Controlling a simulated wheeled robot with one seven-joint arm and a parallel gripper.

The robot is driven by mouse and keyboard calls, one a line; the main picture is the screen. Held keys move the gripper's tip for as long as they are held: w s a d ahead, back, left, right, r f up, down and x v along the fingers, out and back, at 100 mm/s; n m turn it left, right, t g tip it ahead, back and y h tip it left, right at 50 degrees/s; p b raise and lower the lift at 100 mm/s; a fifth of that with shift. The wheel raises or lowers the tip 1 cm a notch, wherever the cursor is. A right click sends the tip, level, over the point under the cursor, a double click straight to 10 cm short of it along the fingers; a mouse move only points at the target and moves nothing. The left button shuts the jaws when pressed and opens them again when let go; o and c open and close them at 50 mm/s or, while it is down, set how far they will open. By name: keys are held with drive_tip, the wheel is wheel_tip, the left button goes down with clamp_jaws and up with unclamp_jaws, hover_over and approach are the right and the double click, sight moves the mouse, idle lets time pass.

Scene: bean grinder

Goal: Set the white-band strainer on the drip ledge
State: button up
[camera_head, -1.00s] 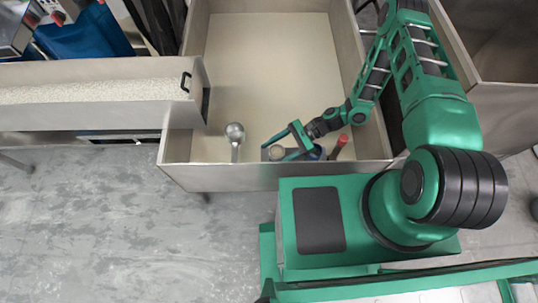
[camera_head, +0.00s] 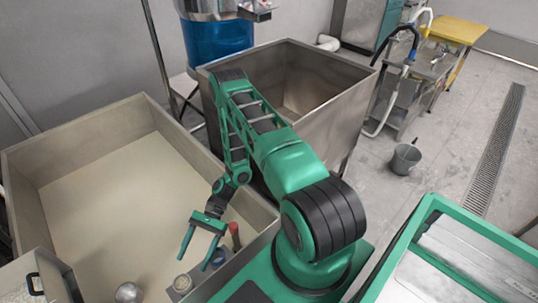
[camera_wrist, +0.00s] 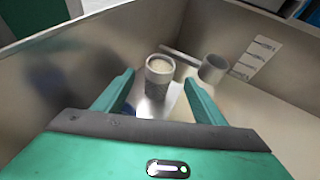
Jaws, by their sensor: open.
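My gripper (camera_head: 194,263) is open and empty, hanging inside the front right corner of the pale-floored metal basin (camera_head: 100,195). In the wrist view its two fingers spread on either side of a round grey cup with a pale band and light-coloured top (camera_wrist: 158,72), apart from it. This looks like the white-band strainer; it stands upright beyond the fingertips. In the head view a small round cup (camera_head: 182,283) is near the fingers, probably the same one. A blue item (camera_head: 218,258) lies close by, partly hidden. I cannot make out which surface is the drip ledge.
A grey ring-shaped holder (camera_wrist: 213,68) and a marked plate (camera_wrist: 255,55) are on the right in the wrist view. A red-handled item (camera_head: 235,236) stands by the basin's right wall. A metal ball-ended tool (camera_head: 128,292) lies left. A deep metal bin (camera_head: 335,115) stands behind my arm.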

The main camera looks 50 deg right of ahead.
drive_tip(key=w+d+r+n+t+h, duration=0.1)
drive_tip(key=d+r+n+h, duration=0.25)
drive_tip(key=d+r, duration=0.8)
drive_tip(key=w+d+r+n+t+h, duration=0.15)
drive_tip(key=d+r+h, duration=0.5)
drive_tip(key=r, duration=0.75)
drive_tip(key=s+d+r+n+t+h, duration=0.1)
drive_tip(key=s+d+r, duration=0.3)
drive_tip(key=s+r, duration=0.5)
drive_tip(key=s+d+r+n+t+h, duration=0.1)
drive_tip(key=s+d+r, duration=0.4)
drive_tip(key=s+r, duration=0.5)
drive_tip(key=shift+d+r, duration=0.2)
drive_tip(key=shift+r, duration=0.15)
